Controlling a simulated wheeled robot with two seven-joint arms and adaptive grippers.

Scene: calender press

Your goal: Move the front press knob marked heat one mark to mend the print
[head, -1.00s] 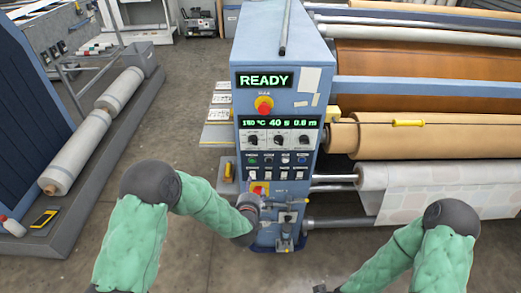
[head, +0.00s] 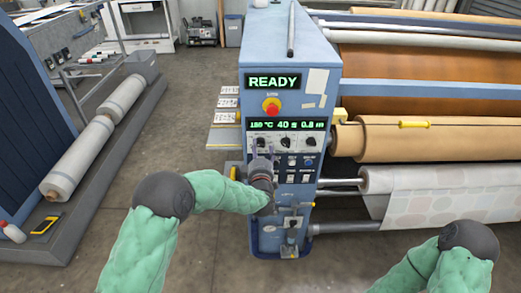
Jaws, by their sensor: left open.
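The blue press panel (head: 317,122) faces me, with a green READY display (head: 272,82). Below the red stop button (head: 271,107), a readout (head: 286,125) shows about 180 °C, 40 and 0.8. A row of three dark knobs sits under it: left (head: 262,142), middle (head: 286,142) and right (head: 308,142). The left knob is under the °C reading; the labels are too small to read. My left gripper (head: 262,154) is open, just below and in front of the left knob; I cannot tell if it touches. My right gripper is out of view. The print (head: 435,192) shows pale pastel shapes.
Small buttons (head: 307,162) lie below the knobs, right of my left gripper. Tan rolls (head: 440,140) and bars extend right from the panel. A yellow-handled tool (head: 414,124) lies on a roll. White rolls (head: 95,150) lie on a rack at left.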

